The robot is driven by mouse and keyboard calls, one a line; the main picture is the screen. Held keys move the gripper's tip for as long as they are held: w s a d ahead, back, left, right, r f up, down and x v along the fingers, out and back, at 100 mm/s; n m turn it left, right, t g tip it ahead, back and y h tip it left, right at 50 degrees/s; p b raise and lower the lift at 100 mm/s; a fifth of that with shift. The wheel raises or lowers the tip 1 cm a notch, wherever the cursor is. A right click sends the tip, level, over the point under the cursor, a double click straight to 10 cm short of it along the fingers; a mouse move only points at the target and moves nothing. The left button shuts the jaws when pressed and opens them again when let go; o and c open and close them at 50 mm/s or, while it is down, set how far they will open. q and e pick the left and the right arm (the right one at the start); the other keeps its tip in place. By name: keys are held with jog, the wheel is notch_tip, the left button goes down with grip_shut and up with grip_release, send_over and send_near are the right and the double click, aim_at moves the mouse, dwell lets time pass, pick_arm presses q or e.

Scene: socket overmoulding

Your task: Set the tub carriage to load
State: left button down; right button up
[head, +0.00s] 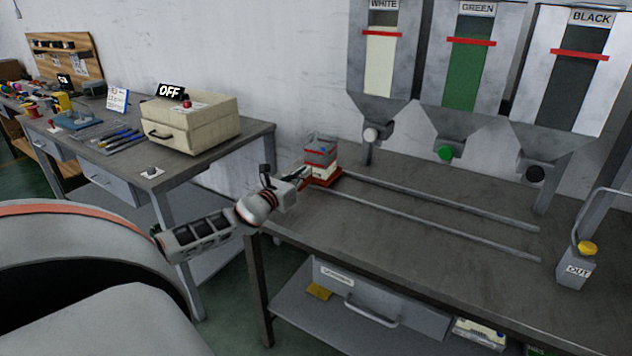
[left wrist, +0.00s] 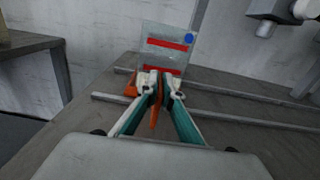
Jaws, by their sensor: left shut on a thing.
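The tub carriage (head: 323,180) is a red-orange base at the left end of two rails on the bench. A clear-grey tub (head: 320,152) with red bands stands on it. In the left wrist view the tub (left wrist: 165,52) shows two red bands and a blue dot, and orange carriage parts (left wrist: 131,86) show beside the fingers. My left gripper (head: 304,177) is at the carriage's near left side. In the left wrist view its fingers (left wrist: 160,88) are closed on an orange upright part, seemingly the carriage's handle. My right gripper is not in view.
The rails (head: 440,200) run right along the bench, clear of objects. White, green and black hoppers (head: 471,62) hang above the back edge. A grey post marked OUT (head: 575,270) with a yellow knob stands at right. A beige box (head: 190,122) marked OFF sits on the left table.

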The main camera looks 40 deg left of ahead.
aim_at(304, 162)
pick_arm(q)
jog(key=shift+s+a+f+b, duration=0.1)
jog(key=shift+s+a+b, duration=0.1)
jog(key=shift+a, duration=0.35)
jog(key=shift+s+a+f+b, duration=0.1)
jog(key=shift+a+b, duration=0.05)
jog(key=shift+a, duration=0.35)
jog(key=shift+a+r, duration=0.15)
jog(key=shift+a, duration=0.3)
jog(key=shift+a+r, duration=0.1)
jog(key=shift+r, duration=0.05)
jog(key=c, duration=2.2)
grip_release()
jog(key=shift+s+a, duration=0.1)
jog(key=shift+c, duration=0.2)
